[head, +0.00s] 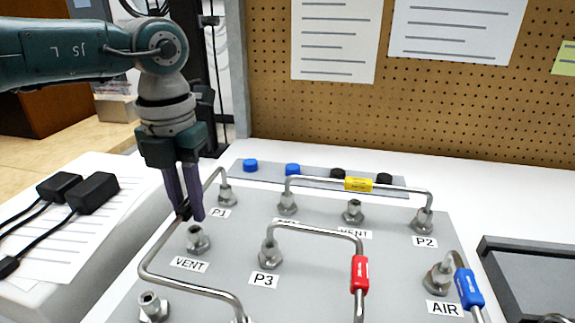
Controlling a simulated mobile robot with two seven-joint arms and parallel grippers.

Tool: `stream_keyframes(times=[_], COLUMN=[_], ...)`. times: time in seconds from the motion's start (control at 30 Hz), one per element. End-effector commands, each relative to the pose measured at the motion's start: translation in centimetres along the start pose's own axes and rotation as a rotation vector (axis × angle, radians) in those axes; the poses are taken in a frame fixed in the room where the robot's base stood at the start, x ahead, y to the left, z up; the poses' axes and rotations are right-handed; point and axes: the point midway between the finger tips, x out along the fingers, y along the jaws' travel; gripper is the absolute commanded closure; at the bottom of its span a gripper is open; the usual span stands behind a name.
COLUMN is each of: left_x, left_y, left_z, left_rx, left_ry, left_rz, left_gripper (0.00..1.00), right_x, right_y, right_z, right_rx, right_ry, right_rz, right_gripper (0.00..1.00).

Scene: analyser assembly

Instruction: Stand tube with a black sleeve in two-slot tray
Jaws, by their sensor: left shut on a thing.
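A bent metal tube (193,289) runs from near the P1 fitting (226,195) to the bottom edge of the head view. My left gripper (187,212) is shut on the upper stretch of this tube, fingers pointing down. A dark patch shows at the fingertips, probably the black sleeve, mostly hidden by the fingers. I cannot tell whether the tube's ends are seated in their fittings. A dark grey tray (535,250) at the right edge is partly cut off; its slots cannot be made out. My right gripper is not in view.
The grey panel (320,210) carries several fittings and tubes with yellow (358,184), red (360,273) and blue (468,288) sleeves. Blue and black caps (292,169) line its back. A pegboard (420,110) stands behind. Black adapters (93,193) with cables lie at left.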

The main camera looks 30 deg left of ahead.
Motion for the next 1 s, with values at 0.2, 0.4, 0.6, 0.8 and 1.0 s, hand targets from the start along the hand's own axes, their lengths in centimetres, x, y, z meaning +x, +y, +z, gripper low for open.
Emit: stream_keyframes(times=[0.2,0.4,0.6,0.8,1.0], left_x=[-0.10,-0.15,-0.54,-0.84,-0.79], left_y=[0.02,0.01,0.01,0.02,0.02], left_z=[0.01,0.01,0.01,0.01,0.01], left_rx=[0.000,0.000,0.000,0.000,0.000], left_ry=[0.000,0.000,0.000,0.000,0.000], left_rz=[0.000,0.000,0.000,0.000,0.000], left_gripper=[1.00,1.00,1.00,1.00,1.00], right_x=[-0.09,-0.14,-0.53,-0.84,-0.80], right_y=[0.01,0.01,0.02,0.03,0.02], right_z=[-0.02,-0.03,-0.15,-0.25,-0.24], right_rx=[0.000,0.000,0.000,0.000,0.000], right_ry=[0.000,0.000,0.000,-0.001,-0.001], right_rz=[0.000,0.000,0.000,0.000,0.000], right_gripper=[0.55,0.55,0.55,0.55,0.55])
